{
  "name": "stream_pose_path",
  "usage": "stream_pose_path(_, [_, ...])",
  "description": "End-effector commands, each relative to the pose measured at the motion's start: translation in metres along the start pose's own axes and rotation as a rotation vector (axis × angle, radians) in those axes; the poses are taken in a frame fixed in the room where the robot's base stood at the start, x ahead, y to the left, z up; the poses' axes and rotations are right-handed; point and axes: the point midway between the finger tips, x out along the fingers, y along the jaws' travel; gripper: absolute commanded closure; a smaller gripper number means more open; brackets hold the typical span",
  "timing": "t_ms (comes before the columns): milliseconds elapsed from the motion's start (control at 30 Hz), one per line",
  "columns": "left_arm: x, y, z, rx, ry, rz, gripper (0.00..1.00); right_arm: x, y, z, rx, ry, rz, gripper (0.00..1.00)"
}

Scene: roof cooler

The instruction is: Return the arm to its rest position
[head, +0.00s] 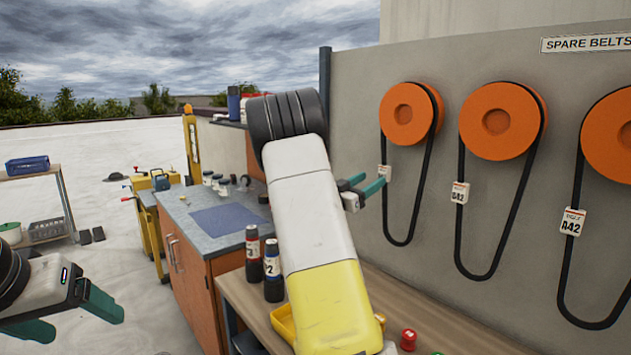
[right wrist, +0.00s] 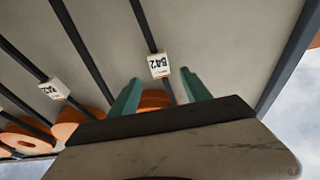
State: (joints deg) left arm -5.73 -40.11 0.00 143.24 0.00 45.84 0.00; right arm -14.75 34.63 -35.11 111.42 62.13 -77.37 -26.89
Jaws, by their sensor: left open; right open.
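My right arm (head: 312,215), with white and yellow links, reaches up across the middle of the head view. Its right gripper (head: 365,183) is open beside the leftmost hanging belt (head: 427,165). In the right wrist view the teal fingers (right wrist: 160,93) are apart, with nothing held. A black belt and its white tag (right wrist: 159,65) appear between and beyond the fingertips; contact cannot be told. My left gripper (head: 68,318) is open and empty at the lower left of the head view. The right gripper's base is partly hidden behind my arm.
Orange wheels (head: 503,121) with tagged black belts hang on the grey wall (head: 470,60) at the right. Below my right arm, a wooden bench (head: 440,325) holds a yellow tray (head: 283,325), dark bottles (head: 272,270) and a red cap (head: 408,339). A cabinet (head: 200,280) stands behind.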

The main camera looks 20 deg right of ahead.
Motion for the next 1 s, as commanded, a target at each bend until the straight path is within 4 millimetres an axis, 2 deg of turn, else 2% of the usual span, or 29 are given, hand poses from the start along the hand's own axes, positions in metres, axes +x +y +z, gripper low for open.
stream_pose_path(267, [0.0,0.0,0.0,0.0,0.0,0.0,0.24,-0.002,-0.007,0.002,0.037,-0.061,-0.052,0.44])
stream_pose_path(367, [0.0,0.0,0.0,0.0,0.0,0.0,0.24,-0.008,-0.022,0.004,0.102,-0.176,-0.158,0.44])
stream_pose_path(467, [0.0,0.0,0.0,0.0,0.0,0.0,0.24,-0.029,-0.043,0.001,0.183,-0.328,-0.316,0.44])
stream_pose_path(567, [0.0,0.0,0.0,0.0,0.0,0.0,0.24,-0.062,-0.063,-0.009,0.25,-0.476,-0.49,0.44])
stream_pose_path(600, [0.0,0.0,0.0,0.0,0.0,0.0,0.24,-0.079,-0.069,-0.015,0.271,-0.532,-0.561,0.44])
stream_pose_path(767, [0.0,0.0,0.0,0.0,0.0,0.0,0.24,-0.156,-0.075,-0.046,0.302,-0.73,-0.843,0.44])
stream_pose_path(867, [0.0,0.0,0.0,0.0,0.0,0.0,0.24,-0.21,-0.062,-0.067,0.278,-0.833,-1.011,0.44])
stream_pose_path(1000, [0.0,0.0,0.0,0.0,0.0,0.0,0.24,-0.283,-0.023,-0.089,0.18,-0.953,-1.22,0.44])
